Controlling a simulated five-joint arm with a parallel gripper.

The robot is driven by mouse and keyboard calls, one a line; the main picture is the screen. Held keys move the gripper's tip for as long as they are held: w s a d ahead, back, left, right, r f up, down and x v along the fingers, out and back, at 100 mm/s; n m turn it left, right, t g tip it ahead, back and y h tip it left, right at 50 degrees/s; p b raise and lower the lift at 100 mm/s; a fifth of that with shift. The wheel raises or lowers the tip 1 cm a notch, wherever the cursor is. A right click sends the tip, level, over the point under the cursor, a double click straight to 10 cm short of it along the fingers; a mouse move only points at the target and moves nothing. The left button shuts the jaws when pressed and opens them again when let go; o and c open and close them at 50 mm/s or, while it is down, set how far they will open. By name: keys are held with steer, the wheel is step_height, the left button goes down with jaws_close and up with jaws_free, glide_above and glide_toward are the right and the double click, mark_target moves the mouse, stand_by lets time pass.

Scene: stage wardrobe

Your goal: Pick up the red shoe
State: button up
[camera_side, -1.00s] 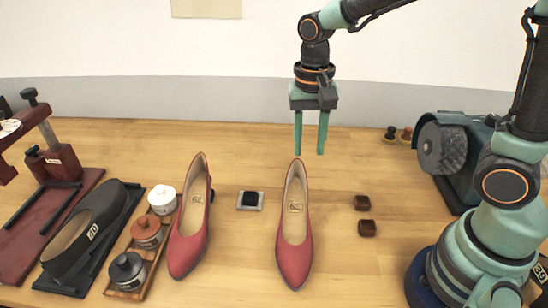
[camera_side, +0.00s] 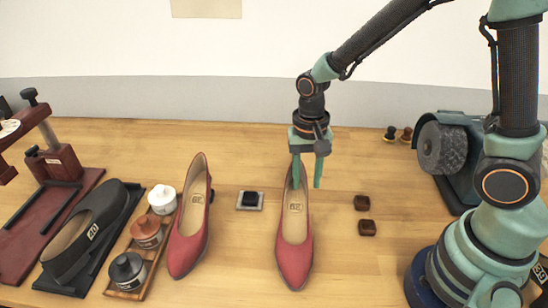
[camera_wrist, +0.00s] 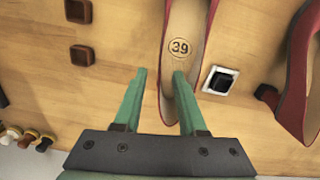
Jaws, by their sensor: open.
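Two red pumps stand on the bench. The nearer one to my gripper, the middle red shoe (camera_side: 294,250), has a tan insole marked 39 in the wrist view (camera_wrist: 167,85). The other red shoe (camera_side: 187,248) stands to its left and shows at the right edge of the wrist view (camera_wrist: 296,95). My gripper (camera_side: 307,186) is open and empty at the heel end of the middle shoe. In the wrist view my gripper (camera_wrist: 159,72) has one finger over the shoe's opening and the other outside its wall. Contact cannot be told.
A small black pad in a metal holder (camera_side: 250,201) lies between the shoes. Two brown blocks (camera_side: 361,202) (camera_side: 367,228) lie to the right. Jars on a wooden rack (camera_side: 133,285) and a black shoe marked 40 (camera_side: 88,230) stand left. A grinding wheel (camera_side: 441,148) stands right.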

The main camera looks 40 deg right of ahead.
jaws_close()
stand_by(1.3)
